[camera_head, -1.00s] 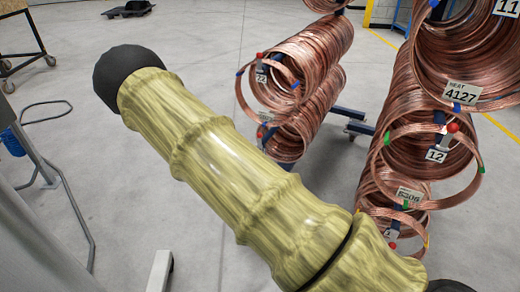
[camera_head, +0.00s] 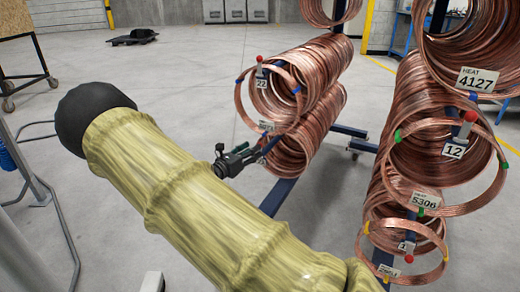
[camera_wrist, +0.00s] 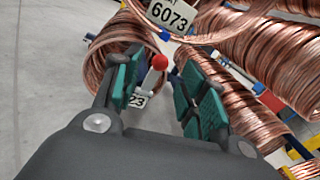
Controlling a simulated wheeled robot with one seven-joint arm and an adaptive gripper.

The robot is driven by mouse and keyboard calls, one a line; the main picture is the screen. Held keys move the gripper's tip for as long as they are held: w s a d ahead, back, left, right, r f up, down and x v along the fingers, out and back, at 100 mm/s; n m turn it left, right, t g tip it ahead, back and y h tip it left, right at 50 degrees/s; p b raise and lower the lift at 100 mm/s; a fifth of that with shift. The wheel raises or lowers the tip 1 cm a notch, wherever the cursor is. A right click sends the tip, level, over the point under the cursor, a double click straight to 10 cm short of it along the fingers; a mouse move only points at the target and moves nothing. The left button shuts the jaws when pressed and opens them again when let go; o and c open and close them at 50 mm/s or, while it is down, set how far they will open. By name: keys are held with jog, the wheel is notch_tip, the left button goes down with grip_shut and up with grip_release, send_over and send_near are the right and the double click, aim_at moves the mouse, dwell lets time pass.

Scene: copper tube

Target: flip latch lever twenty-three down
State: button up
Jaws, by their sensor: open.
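Latch lever twenty-three (camera_wrist: 154,78) has a red ball knob and a pale shaft, and stands up with its knob at the top in the wrist view. Its white tag 23 (camera_wrist: 137,101) sits below it, in front of a copper coil (camera_wrist: 112,48). My gripper (camera_wrist: 158,58) is open, with one green-padded finger on each side of the lever. Contact with the lever cannot be made out. In the head view my gripper (camera_head: 262,152) is at the front of the lower left coil (camera_head: 312,135). The lever itself cannot be made out there.
Lever 22 (camera_head: 259,66) stands above on the same rack. Lever 12 (camera_head: 464,132) and more coils (camera_head: 405,165) are on the right rack. A coil tagged 6073 (camera_wrist: 168,14) hangs close above my fingers in the wrist view. Open floor (camera_head: 190,75) lies left.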

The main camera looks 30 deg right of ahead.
jog(key=shift+b+x, duration=0.85)
jog(key=shift+x, duration=2.1)
jog(key=shift+c, duration=0.4)
grip_shut()
